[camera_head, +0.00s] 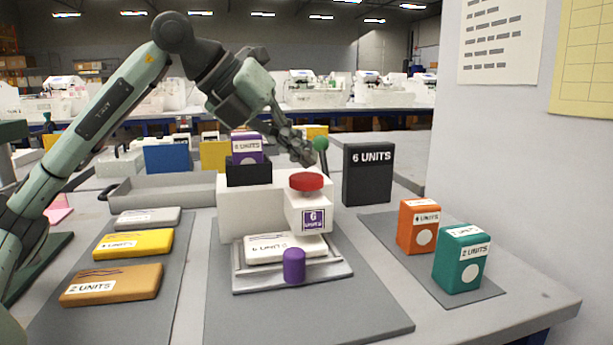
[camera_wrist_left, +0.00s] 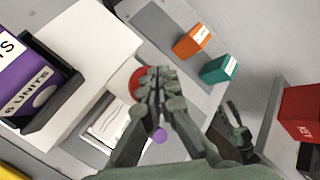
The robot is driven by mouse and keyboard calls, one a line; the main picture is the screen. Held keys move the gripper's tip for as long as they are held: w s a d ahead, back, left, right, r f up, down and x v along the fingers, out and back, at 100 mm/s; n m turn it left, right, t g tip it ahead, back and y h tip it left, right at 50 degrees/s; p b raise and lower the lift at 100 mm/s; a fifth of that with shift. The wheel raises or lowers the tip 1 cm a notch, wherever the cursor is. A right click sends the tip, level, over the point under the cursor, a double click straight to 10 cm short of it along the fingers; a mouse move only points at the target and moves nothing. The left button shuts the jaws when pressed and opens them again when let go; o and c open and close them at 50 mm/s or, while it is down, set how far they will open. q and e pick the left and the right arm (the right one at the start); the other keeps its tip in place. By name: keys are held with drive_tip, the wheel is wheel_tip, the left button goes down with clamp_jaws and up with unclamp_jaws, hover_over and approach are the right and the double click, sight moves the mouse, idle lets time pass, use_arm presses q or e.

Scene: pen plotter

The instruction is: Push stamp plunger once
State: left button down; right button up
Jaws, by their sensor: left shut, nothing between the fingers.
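The stamp is a white block with a red round plunger (camera_head: 306,181) on top and a purple "6" label on its front. The plunger stands raised. My left gripper (camera_head: 309,158) is shut and empty, with its fingertips just above and behind the plunger; I cannot tell if they touch. In the left wrist view the shut fingers (camera_wrist_left: 153,80) partly cover the red plunger (camera_wrist_left: 135,84). A white card box (camera_head: 285,248) lies on the tray under the stamp, with a purple cylinder (camera_head: 294,266) in front. A dark gripper-like shape (camera_wrist_left: 232,132), probably my right gripper, shows unclearly.
A green-knobbed lever (camera_head: 320,144) stands close beside my fingers, and a black "6 UNITS" box (camera_head: 367,175) behind right. Orange (camera_head: 419,228) and teal (camera_head: 461,260) boxes stand right. Grey, yellow (camera_head: 133,245) and brown flat boxes lie left. The front mat is clear.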

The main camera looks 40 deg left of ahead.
sight(302, 177)
idle(0.8)
use_arm(q)
drive_tip(key=shift+f+b, duration=0.3)
drive_tip(key=shift+f, duration=0.15)
drive_tip(key=shift+f+b, duration=0.85)
drive_tip(key=shift+f, duration=0.15)
idle(0.8)
drive_tip(key=shift+r+p, duration=1.45)
wheel_tip(302, 177, up, 5)
drive_tip(key=p, duration=0.5)
idle(0.7)
